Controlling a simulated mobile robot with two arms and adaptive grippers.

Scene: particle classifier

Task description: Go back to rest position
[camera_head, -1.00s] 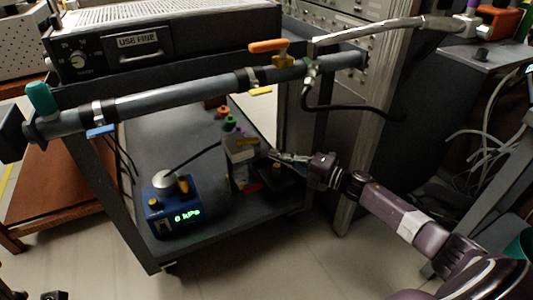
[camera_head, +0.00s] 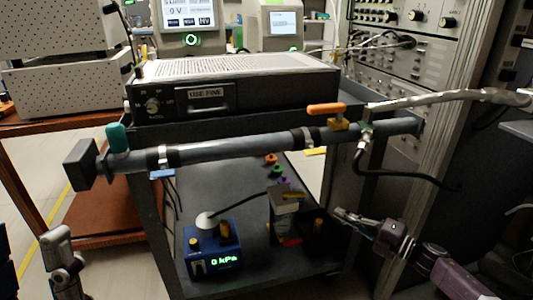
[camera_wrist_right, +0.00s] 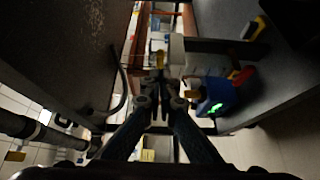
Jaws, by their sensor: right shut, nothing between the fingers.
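My right gripper (camera_head: 340,213) reaches in from the right in the head view, low beside the cart's lower shelf. Its fingers are together and empty; in the right wrist view the fingertips (camera_wrist_right: 158,77) meet near the middle. It points at the dark tray and small grey block apparatus (camera_head: 286,203) on the shelf; contact is not visible. A light grey jointed part (camera_head: 62,262) at the lower left seems to be my left gripper, its jaws unclear.
A blue gauge (camera_head: 213,252) reading 0 kPa stands on the shelf. A grey pipe (camera_head: 230,148) with a green knob and orange-handled valve (camera_head: 326,109) crosses above. A black hose hangs near my right arm. A metal rack stands behind. Open floor shows at left.

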